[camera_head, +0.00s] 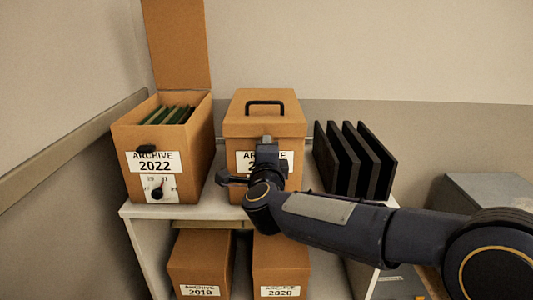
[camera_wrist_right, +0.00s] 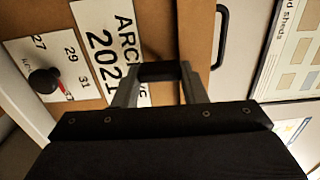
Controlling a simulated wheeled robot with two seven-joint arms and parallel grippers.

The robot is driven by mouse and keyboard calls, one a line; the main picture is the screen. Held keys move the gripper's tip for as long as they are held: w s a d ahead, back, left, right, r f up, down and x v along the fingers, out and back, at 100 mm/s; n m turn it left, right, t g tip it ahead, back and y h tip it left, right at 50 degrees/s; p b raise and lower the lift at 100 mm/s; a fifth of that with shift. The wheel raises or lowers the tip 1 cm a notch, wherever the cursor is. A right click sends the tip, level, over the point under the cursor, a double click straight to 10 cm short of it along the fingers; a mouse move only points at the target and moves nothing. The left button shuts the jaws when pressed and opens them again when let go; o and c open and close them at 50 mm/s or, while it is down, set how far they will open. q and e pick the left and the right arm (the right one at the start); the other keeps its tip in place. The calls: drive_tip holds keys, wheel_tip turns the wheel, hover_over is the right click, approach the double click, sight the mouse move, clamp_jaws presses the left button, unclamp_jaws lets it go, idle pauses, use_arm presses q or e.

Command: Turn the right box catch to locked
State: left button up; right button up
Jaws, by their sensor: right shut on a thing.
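The right box (camera_head: 240,125) is brown cardboard, with its lid (camera_head: 285,120) down and a black handle on top. Its label reads ARCHIVE 2021 in the right wrist view (camera_wrist_right: 100,45). My right gripper (camera_head: 267,142) is in front of the label, just below the lid. In the right wrist view its two fingers are shut on the black catch (camera_wrist_right: 158,72) at the label's edge. The gripper hides most of the catch in the head view, and I cannot tell whether it is locked. My left gripper is not in view.
Left of it stands the open ARCHIVE 2022 box (camera_head: 190,165) with green files, a black catch and a dial. A dial knob (camera_wrist_right: 43,80) with a red mark is on the right box. Black upright folders (camera_head: 345,160) stand to the right. Boxes sit on the shelf below.

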drive_tip(key=o, duration=1)
drive_tip(key=s, duration=0.7)
drive_tip(key=shift+s+p, duration=0.3)
drive_tip(key=shift+s, duration=0.1)
